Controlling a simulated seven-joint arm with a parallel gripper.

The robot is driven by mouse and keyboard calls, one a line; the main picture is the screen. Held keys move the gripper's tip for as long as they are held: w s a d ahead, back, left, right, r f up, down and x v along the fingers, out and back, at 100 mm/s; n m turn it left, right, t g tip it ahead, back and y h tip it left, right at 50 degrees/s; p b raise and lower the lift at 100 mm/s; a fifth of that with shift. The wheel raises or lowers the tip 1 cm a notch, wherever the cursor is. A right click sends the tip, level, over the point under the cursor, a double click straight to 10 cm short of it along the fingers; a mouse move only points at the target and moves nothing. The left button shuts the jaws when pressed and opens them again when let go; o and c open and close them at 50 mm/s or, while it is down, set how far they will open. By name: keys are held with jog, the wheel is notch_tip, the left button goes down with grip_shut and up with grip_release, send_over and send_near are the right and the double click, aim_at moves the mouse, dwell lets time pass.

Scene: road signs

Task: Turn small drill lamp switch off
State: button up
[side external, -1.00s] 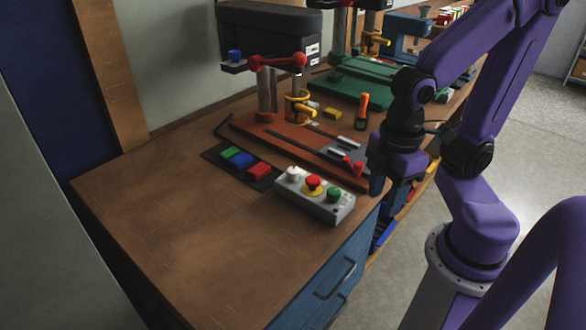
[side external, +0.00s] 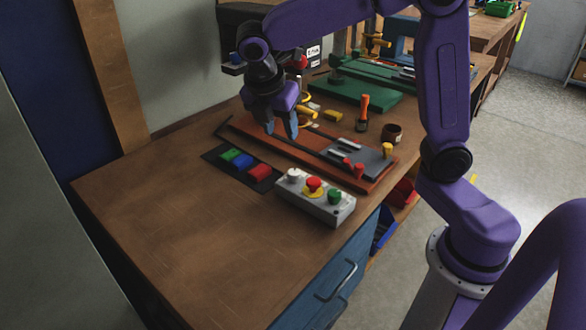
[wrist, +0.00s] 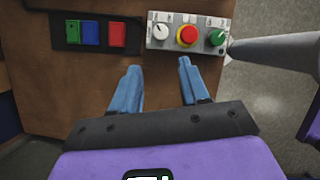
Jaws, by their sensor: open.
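The small drill has a red-orange base (side external: 375,182) on the wooden bench; its column and head are mostly hidden behind my arm. In front of it is a grey control box (side external: 318,208) with a white knob (side external: 294,175), a red button on a yellow collar (side external: 313,185) and a green knob (side external: 335,195). The box also shows at the top of the wrist view (wrist: 174,46). I cannot tell which control is the lamp switch. My gripper (side external: 280,131) is open and empty, pointing down above the drill base, apart from the box. Its two blue fingers show in the wrist view (wrist: 157,80).
A black tray (side external: 213,156) with green, blue and red blocks lies left of the box. A larger green drill base (side external: 365,93), an orange-handled screwdriver (side external: 364,105) and a dark cup (side external: 391,134) are behind. The front-left bench top (side external: 180,210) is clear.

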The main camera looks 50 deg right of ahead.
aim_at(294, 171)
jog(key=x, duration=1.6)
jog(key=shift+f, duration=0.25)
jog(key=c, duration=0.7)
